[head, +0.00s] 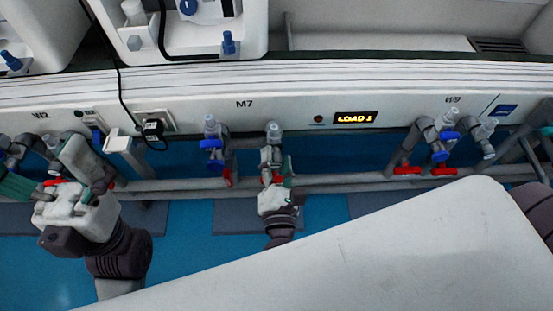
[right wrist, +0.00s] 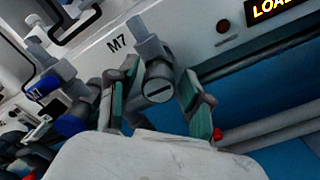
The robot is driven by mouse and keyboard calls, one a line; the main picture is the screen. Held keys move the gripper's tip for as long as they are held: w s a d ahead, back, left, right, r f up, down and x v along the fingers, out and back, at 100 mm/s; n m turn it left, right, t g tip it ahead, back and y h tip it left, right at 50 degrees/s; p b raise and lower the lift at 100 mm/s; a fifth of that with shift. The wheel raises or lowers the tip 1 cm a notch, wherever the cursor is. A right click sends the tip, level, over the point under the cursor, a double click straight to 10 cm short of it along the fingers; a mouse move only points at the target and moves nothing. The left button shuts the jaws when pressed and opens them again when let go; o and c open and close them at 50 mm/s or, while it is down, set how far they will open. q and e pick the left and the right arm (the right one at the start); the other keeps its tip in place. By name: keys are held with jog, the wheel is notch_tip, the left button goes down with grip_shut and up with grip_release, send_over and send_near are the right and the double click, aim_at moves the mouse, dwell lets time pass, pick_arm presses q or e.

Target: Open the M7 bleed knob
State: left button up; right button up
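The M7 label (head: 244,104) is on the white front panel. Below and right of it, a grey fitting (head: 273,134) hangs down; in the right wrist view its round end, a grey knob with a slot (right wrist: 158,88), faces the camera. My right gripper (head: 276,172) is just below that fitting. In the right wrist view its two teal-padded fingers (right wrist: 154,104) are apart, one on each side of the knob, with gaps visible. Whether the pads touch it is not clear. My left gripper (head: 78,180) is at the far left, and its finger opening is unclear.
A blue-handled M7 valve (head: 212,145) is left of the knob. Red handles (head: 407,170) are on the lower pipes (head: 330,182). A lit LOAD display (head: 355,118) is to the right. A black cable (head: 122,90) hangs at left. A large white surface (head: 370,250) covers the lower right.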

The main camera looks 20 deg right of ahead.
grip_shut()
